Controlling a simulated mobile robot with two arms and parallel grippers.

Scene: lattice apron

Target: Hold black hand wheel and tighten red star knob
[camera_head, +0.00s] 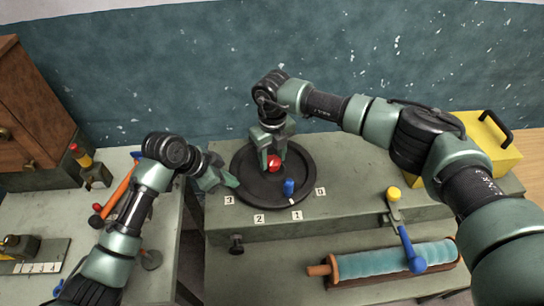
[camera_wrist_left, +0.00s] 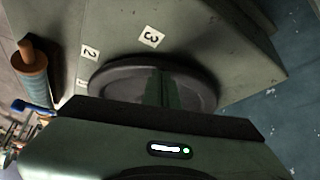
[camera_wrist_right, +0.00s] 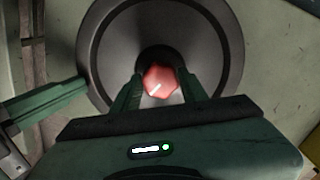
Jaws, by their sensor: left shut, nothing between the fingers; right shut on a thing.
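The black hand wheel (camera_head: 245,189) lies flat on a grey-green bench top and has an upright blue handle (camera_head: 289,188) near its front rim. The red star knob (camera_head: 274,162) is at the wheel's centre. My right gripper (camera_head: 272,158) comes from above and is shut on the knob; in the right wrist view a finger is on each side of the knob (camera_wrist_right: 161,83). My left gripper (camera_head: 235,185) is shut and empty, its tips at the wheel's left rim. I cannot tell whether they touch it. The left wrist view also shows the wheel (camera_wrist_left: 110,82).
Number labels (camera_head: 258,219) lie around the wheel's front. A blue roller (camera_head: 395,261) and a blue lever with a yellow knob (camera_head: 394,194) are at front right. A yellow box (camera_head: 480,150) stands at the right. A left bench holds an orange-handled tool (camera_head: 118,195).

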